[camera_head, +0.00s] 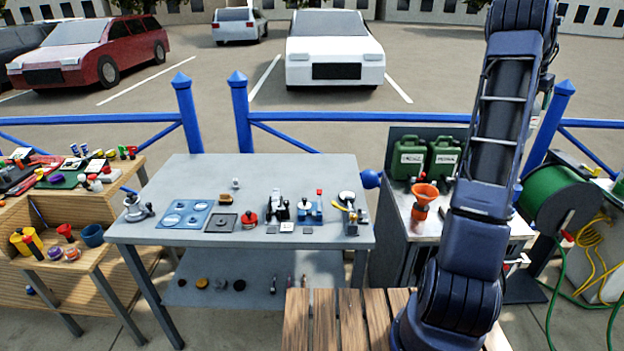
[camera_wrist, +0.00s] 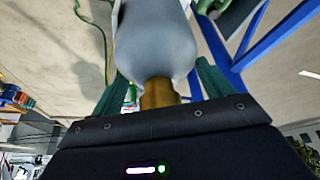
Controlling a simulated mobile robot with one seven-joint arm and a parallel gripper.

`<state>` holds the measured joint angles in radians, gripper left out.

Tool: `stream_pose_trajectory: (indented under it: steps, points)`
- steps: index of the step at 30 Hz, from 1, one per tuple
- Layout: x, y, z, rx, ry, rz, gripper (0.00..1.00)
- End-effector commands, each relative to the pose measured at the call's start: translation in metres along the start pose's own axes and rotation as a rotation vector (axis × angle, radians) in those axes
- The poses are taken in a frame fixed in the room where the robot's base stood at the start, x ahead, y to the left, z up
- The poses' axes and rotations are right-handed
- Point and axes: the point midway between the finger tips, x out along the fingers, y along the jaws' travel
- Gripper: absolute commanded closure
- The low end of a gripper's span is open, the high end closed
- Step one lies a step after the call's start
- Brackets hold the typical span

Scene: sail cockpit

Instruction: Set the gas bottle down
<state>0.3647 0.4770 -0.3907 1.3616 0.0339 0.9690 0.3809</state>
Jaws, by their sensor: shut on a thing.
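The gas bottle (camera_wrist: 155,38) is a smooth grey body with a brass-coloured neck, in the upper middle of the wrist view. My gripper (camera_wrist: 162,76) is shut on it, with a dark green finger on each side of the neck. The bottle's far end runs out of the top of the view. Grey pavement shows behind it, and I cannot tell its height or what is under it. In the head view my arm rises out of the top, and neither gripper nor bottle shows.
A grey table (camera_head: 190,240) holds several small fittings, with clear room at its back. A wooden bench (camera_head: 60,215) stands left. A metal stand (camera_head: 393,228) with green canisters (camera_head: 408,158) and an orange funnel (camera_head: 425,193) is right, near a green hose reel (camera_head: 552,205). A blue fence (camera_head: 290,138) runs behind.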

Motion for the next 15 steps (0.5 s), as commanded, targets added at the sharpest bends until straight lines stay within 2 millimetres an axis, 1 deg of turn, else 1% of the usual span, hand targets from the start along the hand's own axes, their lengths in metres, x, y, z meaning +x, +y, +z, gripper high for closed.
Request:
stream_pose_trajectory:
  steps: [1, 5, 8, 11, 15]
  points:
    - [-0.002, -0.008, 0.003, -0.012, 0.001, -0.006, 0.92]
    - [-0.005, -0.029, 0.012, -0.046, 0.000, -0.020, 0.92]
    - [-0.008, -0.049, 0.022, -0.079, -0.001, -0.033, 0.92]
    - [-0.013, -0.076, 0.035, -0.122, -0.003, -0.051, 0.92]
    - [-0.022, -0.120, 0.060, -0.198, -0.005, -0.082, 0.92]
